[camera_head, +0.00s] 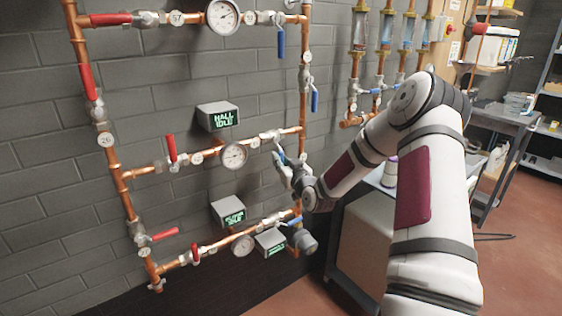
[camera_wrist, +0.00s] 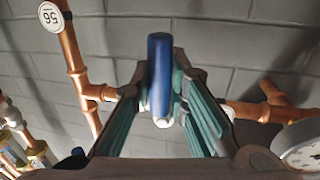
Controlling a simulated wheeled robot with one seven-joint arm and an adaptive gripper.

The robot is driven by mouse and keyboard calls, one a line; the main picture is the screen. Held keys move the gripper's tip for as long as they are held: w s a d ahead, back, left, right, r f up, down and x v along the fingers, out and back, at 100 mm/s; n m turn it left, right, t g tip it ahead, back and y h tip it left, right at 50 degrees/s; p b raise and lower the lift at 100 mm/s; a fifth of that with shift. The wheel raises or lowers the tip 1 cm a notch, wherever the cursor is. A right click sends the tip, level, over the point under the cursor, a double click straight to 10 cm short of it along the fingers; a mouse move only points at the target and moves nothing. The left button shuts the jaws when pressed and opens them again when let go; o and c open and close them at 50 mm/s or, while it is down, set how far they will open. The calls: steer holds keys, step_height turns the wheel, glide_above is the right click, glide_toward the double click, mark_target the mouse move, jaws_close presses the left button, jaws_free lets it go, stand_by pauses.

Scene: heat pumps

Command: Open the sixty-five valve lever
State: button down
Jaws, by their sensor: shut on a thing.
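A blue valve lever (camera_wrist: 159,72) stands between the two teal-padded fingers of my gripper (camera_wrist: 161,88) in the wrist view. My gripper (camera_head: 283,168) is shut on the lever. In the head view it is at the right end of the middle copper pipe, near the valve (camera_head: 268,135). The fingers and wrist hide most of the lever there. I cannot read a sixty-five tag in the head view. A round tag (camera_wrist: 49,17) in the wrist view appears to read 56, but its orientation is unclear.
Copper pipes (camera_head: 304,100) run along the grey brick wall, with red levers (camera_head: 171,148) and other blue levers (camera_head: 315,101). A gauge (camera_head: 234,156) sits left of the held lever, and a grey display box (camera_head: 218,116) is above it. Another box (camera_head: 228,212) is below.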

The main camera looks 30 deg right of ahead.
steer(key=shift+d+r+n+t+y+b, duration=0.5)
steer(key=shift+d+r+n+b, duration=0.55)
steer(key=shift+n+b, duration=2.65)
steer(key=shift+d+r+n+t+y+b, duration=0.3)
steer(key=shift+d+r+n+y+b, duration=0.6)
steer(key=shift+n+b, duration=2.8)
steer(key=shift+d+r+n+t+y+b, duration=0.4)
steer(key=shift+d+r+n+b, duration=0.85)
steer(key=shift+n+b, duration=2.45)
steer(key=shift+r+m+b, duration=0.1)
steer(key=shift+m+b, duration=0.8)
steer(key=shift+b, duration=0.1)
steer(key=c, duration=1.6)
jaws_free()
steer(key=shift+w, duration=0.1)
steer(key=shift+o, duration=0.2)
steer(key=s+f, duration=0.2)
steer(key=s, duration=0.9)
steer(key=shift+s+d+f, duration=0.2)
steer(key=shift+s, duration=0.2)
